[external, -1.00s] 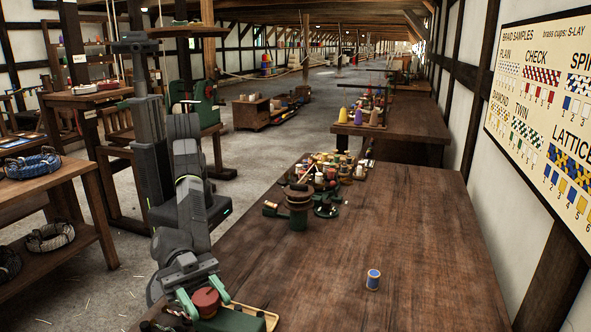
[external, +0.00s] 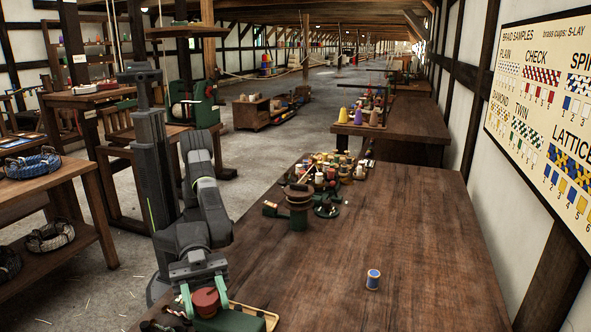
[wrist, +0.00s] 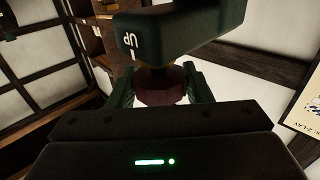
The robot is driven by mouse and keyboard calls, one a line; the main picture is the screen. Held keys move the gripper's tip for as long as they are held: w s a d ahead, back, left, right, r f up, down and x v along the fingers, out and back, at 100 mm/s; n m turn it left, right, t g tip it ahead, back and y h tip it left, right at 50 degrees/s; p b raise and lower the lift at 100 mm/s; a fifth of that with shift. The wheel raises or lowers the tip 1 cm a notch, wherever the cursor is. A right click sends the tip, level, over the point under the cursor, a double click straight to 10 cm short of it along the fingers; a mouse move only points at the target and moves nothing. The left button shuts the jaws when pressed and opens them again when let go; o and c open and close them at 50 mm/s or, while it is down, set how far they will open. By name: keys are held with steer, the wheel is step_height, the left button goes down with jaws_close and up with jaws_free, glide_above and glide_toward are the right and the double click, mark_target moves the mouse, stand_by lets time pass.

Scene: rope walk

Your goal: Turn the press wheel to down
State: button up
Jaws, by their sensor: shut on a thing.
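The press wheel (external: 205,299) is a red knob on a dark green press body (external: 232,322) at the bottom of the external view. My gripper (external: 205,295) is shut on the wheel, with one pale green finger on each side of it. In the wrist view the wheel (wrist: 160,88) looks dark red and sits between the fingers of my gripper (wrist: 161,84). The press body (wrist: 190,30) is above it there, with a white "UP" and a short mark beside the wheel's stem. The "down" label is not visible.
A shallow yellow-edged tray (external: 268,318) lies beside the press on the long brown table (external: 420,250). A blue spool (external: 373,279) stands alone to the right. Several spools and a green-based wooden stand (external: 298,208) crowd the table's far left edge. The table's middle is clear.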

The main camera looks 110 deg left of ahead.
steer(key=shift+s+f, duration=0.15)
steer(key=shift+f, duration=0.25)
stand_by(0.9)
steer(key=o, duration=1)
steer(key=shift+s, duration=0.1)
steer(key=shift+r, duration=0.2)
steer(key=shift+a, duration=0.1)
steer(key=v, duration=1.3)
steer(key=shift+s+a, duration=0.1)
steer(key=shift+a, duration=0.25)
